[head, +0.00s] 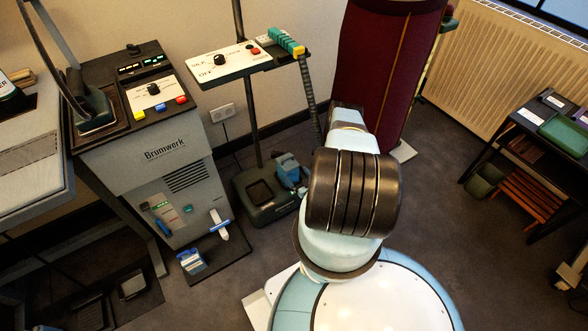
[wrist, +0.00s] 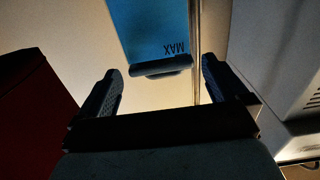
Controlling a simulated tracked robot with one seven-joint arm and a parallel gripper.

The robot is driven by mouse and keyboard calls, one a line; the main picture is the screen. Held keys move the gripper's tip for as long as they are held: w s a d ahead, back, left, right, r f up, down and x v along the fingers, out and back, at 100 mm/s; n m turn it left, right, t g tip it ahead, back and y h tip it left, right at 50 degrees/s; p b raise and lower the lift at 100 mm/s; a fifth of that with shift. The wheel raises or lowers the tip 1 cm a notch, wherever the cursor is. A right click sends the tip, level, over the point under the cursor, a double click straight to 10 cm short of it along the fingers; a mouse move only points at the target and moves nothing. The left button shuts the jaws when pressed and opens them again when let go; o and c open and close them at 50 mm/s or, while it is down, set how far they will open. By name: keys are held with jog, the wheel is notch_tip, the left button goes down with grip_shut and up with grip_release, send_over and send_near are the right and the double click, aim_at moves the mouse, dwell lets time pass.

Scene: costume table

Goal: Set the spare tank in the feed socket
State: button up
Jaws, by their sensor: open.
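A blue tank (wrist: 150,28) marked MAX fills the top middle of the wrist view, its lettering upside down. Its dark handle bar (wrist: 160,67) lies between the fingertips of my open gripper (wrist: 161,70), with gaps on both sides. In the head view this appears to be the blue tank (head: 291,170) on the dark stand base (head: 248,212). A recess (head: 260,191) that looks empty, possibly the feed socket, is left of it. Another small blue piece (head: 191,261) sits on the low shelf of the Brumwerk unit.
The grey Brumwerk unit (head: 150,155) stands left, the dark red padded form (head: 378,70) right behind my arm. A control shelf (head: 235,72) on a pole and a hanging hose (head: 310,100) are above the base. Carpet is open to the right.

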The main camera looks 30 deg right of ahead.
jog(key=shift+s, duration=1.7)
jog(key=shift+s, duration=0.1)
dwell(1.0)
